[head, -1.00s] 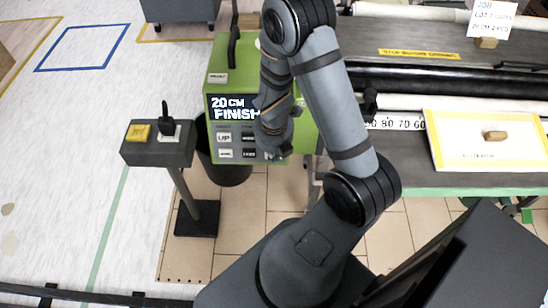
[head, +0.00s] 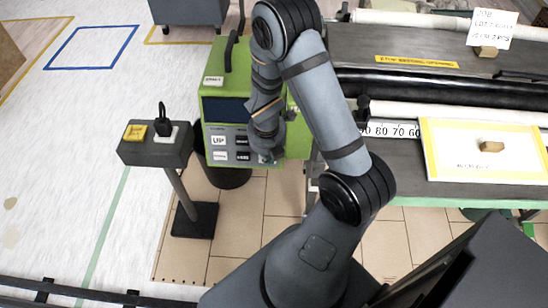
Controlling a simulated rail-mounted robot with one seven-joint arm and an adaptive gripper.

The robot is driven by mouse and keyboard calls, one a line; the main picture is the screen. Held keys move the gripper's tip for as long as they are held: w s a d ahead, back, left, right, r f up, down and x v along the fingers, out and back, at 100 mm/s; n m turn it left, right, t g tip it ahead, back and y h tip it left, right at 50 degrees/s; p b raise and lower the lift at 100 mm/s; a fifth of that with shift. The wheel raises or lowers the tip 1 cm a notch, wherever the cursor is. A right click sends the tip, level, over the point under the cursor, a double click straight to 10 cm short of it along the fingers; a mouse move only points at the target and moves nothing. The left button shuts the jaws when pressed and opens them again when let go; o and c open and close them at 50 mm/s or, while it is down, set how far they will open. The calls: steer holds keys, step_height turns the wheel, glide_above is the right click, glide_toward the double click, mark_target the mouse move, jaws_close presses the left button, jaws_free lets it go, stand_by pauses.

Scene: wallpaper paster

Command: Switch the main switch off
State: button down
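The green machine box (head: 214,82) stands left of the table. Its display (head: 226,110) is dark, with several labelled buttons such as UP (head: 218,140) below it. My gripper (head: 268,156) points down at the lower right of the box's front, close to the panel; whether it touches is unclear. Its fingers are small and partly hidden, so I cannot tell if they are open. No part clearly labelled as the main switch is visible; my arm covers the right of the panel.
A grey pedestal box (head: 150,152) to the left carries a yellow button (head: 135,132) and a black lever (head: 162,122) on a white plate. The pasting table (head: 400,190) with rollers and a framed sheet (head: 485,172) is to the right. The floor at left is clear.

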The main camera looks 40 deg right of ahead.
steer(key=shift+w+a+r+p, duration=0.15)
steer(key=shift+r+p, duration=0.45)
steer(key=shift+r, duration=0.2)
steer(key=s+a+r+p, duration=0.5)
steer(key=s+r, duration=0.1)
steer(key=r, duration=0.3)
steer(key=shift+a+r, duration=0.35)
steer(key=shift+a, duration=0.05)
steer(key=shift+f, duration=0.1)
